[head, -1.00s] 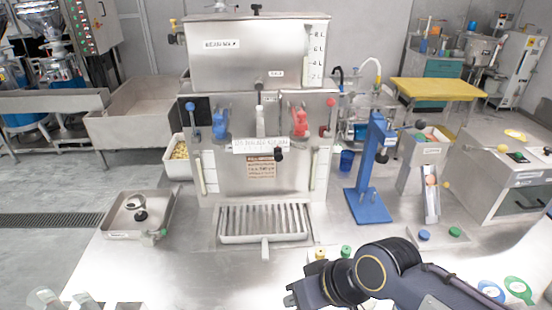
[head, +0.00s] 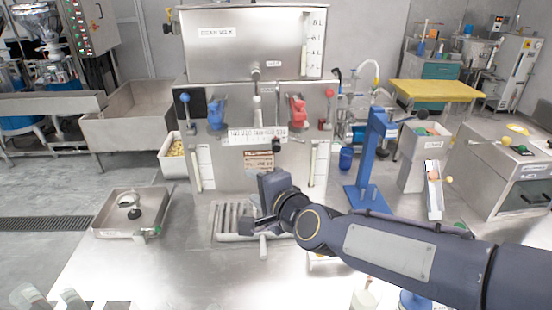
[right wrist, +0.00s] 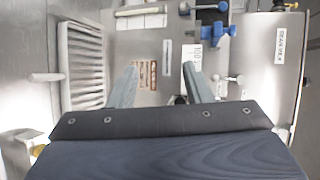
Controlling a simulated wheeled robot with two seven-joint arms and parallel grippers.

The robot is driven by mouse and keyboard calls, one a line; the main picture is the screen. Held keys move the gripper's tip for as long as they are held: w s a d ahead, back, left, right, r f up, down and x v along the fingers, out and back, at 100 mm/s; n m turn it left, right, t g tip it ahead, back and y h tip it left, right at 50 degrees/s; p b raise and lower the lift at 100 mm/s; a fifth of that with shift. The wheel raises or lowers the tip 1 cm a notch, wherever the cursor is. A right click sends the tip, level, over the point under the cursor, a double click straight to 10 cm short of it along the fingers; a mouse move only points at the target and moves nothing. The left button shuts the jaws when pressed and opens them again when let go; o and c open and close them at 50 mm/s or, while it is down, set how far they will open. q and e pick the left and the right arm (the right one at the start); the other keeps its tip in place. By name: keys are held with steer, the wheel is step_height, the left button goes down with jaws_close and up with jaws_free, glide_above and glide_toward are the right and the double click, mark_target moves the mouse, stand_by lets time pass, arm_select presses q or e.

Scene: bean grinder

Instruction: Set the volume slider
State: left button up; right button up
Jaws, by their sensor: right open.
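The volume slider is a white scale strip (head: 255,135) across the front of the steel machine, with a black knob (head: 277,145) below its right part. In the right wrist view the strip (right wrist: 197,56) stands on end, and a dark knob beside the right finger is partly hidden. My right gripper (head: 272,188) is in front of the machine's lower front, below the knob and apart from it. The right wrist view shows its two fingers (right wrist: 159,70) spread and empty, facing the front panel. My left gripper is not in view.
A slatted drip tray (head: 226,218) lies under my right gripper. Blue (head: 216,112) and red (head: 297,110) taps sit above the strip. A blue stand (head: 366,165) is to the right, and a shallow steel tray (head: 108,232) to the left. The front left table is mostly clear.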

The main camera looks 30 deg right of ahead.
mark_target(275, 149)
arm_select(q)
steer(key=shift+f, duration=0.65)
arm_select(e)
steer(key=w+d+m+h, duration=0.3)
steer(key=w+d+m, duration=0.1)
steer(key=m, duration=0.1)
steer(key=w+d+m+h, duration=0.3)
steer(key=w+d+m, duration=0.1)
steer(key=w+d+m+h, duration=0.3)
steer(key=d+m, duration=0.1)
steer(key=m, duration=0.1)
steer(key=shift+w+d+f+m+t, duration=0.1)
steer(key=shift+w+f+m+t, duration=0.05)
steer(key=shift+w+m+t, duration=0.2)
steer(key=shift+c, duration=0.5)
jaws_close()
steer(key=shift+w, duration=0.1)
